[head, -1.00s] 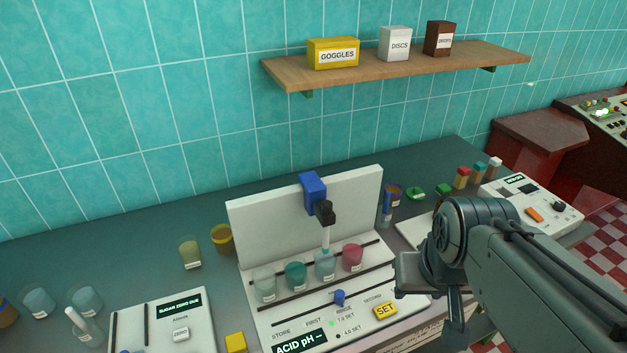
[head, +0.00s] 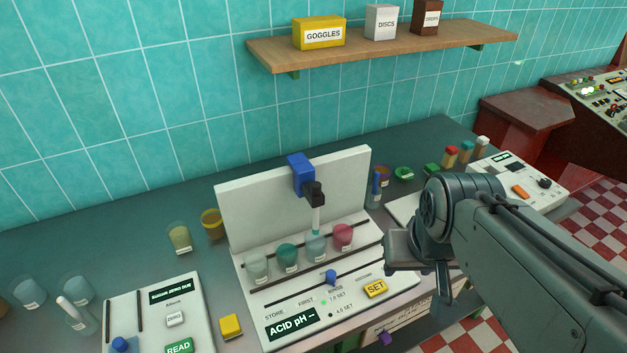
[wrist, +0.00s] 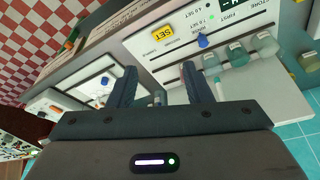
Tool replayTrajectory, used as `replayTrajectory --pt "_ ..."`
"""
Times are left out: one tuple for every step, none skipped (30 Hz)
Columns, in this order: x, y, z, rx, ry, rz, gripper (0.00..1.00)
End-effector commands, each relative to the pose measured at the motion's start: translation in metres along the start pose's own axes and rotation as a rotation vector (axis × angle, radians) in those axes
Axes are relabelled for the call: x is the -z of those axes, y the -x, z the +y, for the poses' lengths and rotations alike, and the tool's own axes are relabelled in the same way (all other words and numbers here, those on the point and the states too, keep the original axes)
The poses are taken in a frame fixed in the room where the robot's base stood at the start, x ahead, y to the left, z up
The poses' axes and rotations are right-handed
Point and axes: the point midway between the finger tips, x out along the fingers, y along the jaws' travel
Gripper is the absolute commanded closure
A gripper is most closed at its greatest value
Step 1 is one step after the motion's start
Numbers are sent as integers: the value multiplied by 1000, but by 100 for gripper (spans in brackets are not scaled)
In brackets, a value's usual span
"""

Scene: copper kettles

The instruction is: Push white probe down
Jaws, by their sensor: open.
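The white probe (head: 316,220) hangs upright from a black holder (head: 313,193) on a blue block (head: 301,174) at the panel of the pH station (head: 290,200). Its lower end is at the mouth of a pale blue cup (head: 316,248); I cannot tell if it is inside. My gripper (wrist: 160,82) is open and empty in the wrist view, its fingers apart, with the station beyond them. In the head view it is to the right of the probe and apart from it, its fingers mostly hidden by my arm.
Green (head: 287,257), clear (head: 257,268) and pink (head: 343,236) cups stand beside the pale blue one. A blue knob (head: 331,277) and the yellow SET button (head: 375,289) are in front. A sugar meter (head: 155,310) stands left, another instrument (head: 520,180) right.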

Motion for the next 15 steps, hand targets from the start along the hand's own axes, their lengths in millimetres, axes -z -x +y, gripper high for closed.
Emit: replayTrajectory --pt "0 0 0 0 0 0 55" --pt "0 0 0 0 0 0 55" --pt "0 0 0 0 0 0 55" --pt "0 0 0 0 0 0 55" --pt "0 0 0 0 0 0 55" --pt "0 0 0 0 0 0 55" --pt "0 0 0 0 0 0 55" --pt "0 0 0 0 0 0 55" --pt "0 0 0 0 0 0 55" --pt "0 0 0 0 0 0 59" --pt "0 0 0 1 -2 -2 59" --pt "0 -1 0 5 -10 -8 59" --pt "0 -2 -1 11 -21 -18 59" --pt "0 -3 -2 19 -37 -32 59" --pt "1 -5 -4 34 -66 -57 59"
